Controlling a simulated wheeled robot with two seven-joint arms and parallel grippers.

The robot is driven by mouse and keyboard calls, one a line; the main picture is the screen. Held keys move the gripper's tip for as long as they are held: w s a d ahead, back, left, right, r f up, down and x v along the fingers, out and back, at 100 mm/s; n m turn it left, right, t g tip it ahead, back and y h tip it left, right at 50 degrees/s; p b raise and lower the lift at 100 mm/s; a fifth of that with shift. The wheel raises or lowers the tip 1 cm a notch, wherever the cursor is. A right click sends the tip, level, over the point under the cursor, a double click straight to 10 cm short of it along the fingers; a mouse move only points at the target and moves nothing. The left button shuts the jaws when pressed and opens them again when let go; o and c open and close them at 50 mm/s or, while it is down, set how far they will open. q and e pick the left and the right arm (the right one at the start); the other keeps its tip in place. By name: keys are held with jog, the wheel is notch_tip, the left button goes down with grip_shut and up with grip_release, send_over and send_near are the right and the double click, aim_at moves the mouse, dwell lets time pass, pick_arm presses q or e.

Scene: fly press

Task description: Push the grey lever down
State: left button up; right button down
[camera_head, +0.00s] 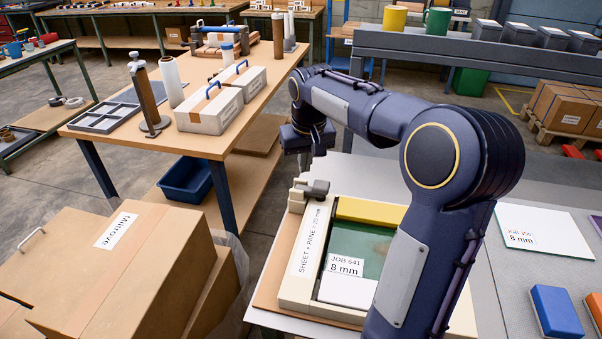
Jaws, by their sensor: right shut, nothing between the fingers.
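The grey lever (314,188) is a short grey piece at the far left corner of a cream press frame (294,290). It looks roughly level, but it is too small to tell its exact tilt. My right gripper (319,150) is shut and empty, pointing down above the lever, with a visible gap between them. The frame holds a green sheet (358,245) and a white card reading "JOB 641 8 mm" (346,266). A yellow bar (372,212) lies across its far side. My right arm hides the frame's right part. My left gripper is not in view.
Cardboard boxes (120,262) stand at the lower left. A wooden table (205,143) with white cases is behind them. A grey shelf (480,62) with mugs runs behind my arm. A white panel (535,229) and a blue block (556,312) lie at right.

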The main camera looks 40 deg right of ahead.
notch_tip(320, 180, up, 7)
jog(key=p, duration=0.6)
dwell(0.4)
